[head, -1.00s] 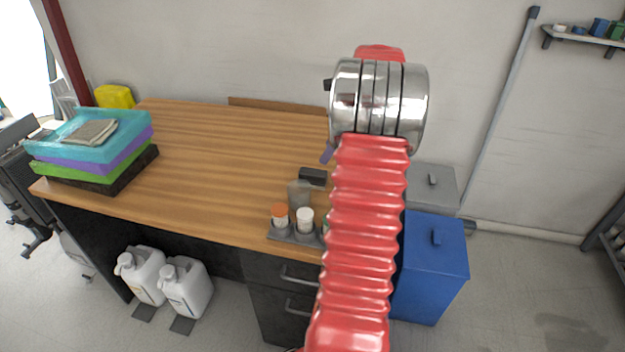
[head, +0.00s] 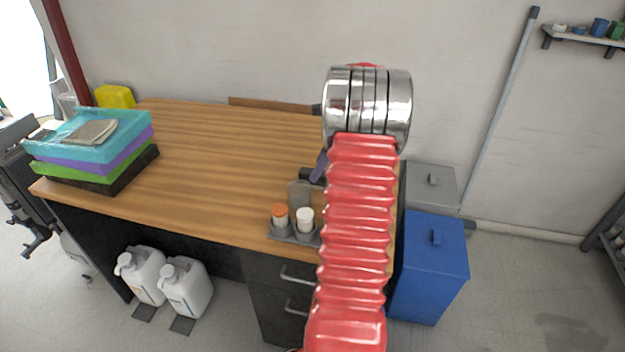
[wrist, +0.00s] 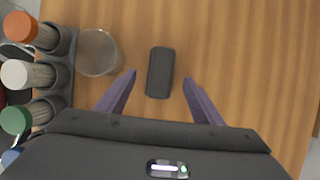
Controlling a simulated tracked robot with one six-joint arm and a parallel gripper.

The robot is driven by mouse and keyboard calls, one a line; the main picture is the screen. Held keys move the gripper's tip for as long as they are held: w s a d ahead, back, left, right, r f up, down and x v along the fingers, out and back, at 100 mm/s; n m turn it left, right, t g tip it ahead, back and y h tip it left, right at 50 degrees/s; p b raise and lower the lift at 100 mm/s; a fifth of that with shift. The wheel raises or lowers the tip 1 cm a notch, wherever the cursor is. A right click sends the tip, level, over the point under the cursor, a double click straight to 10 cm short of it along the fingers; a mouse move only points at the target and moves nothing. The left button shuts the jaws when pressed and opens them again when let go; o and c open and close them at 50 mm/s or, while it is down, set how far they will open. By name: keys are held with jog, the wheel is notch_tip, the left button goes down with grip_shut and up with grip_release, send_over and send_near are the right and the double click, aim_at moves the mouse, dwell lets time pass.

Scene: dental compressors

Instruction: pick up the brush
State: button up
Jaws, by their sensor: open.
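A small dark block with rounded ends, apparently the brush (wrist: 159,72), lies on the wooden desk; no bristles show. In the head view the brush (head: 308,174) is partly hidden by my gripper and arm. My gripper (wrist: 159,77) is open, with its two purple fingers on either side of the near part of the brush in the wrist view. Desk surface shows between each finger and the brush. Its height above the desk is hard to tell. In the head view one purple finger (head: 319,166) shows beside the brush.
A clear cup (wrist: 98,52) stands close left of the brush in the wrist view. Beyond it a grey rack (wrist: 62,75) holds several capped vials. Stacked coloured trays (head: 100,145) sit at the desk's left end. The desk's middle (head: 215,160) is clear.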

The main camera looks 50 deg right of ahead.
jog(key=shift+x, duration=2.35)
jog(key=shift+d, duration=0.1)
jog(key=shift+c, duration=0.5)
jog(key=c, duration=1.2)
notch_tip(320, 180, up, 10)
jog(key=shift+r, duration=0.1)
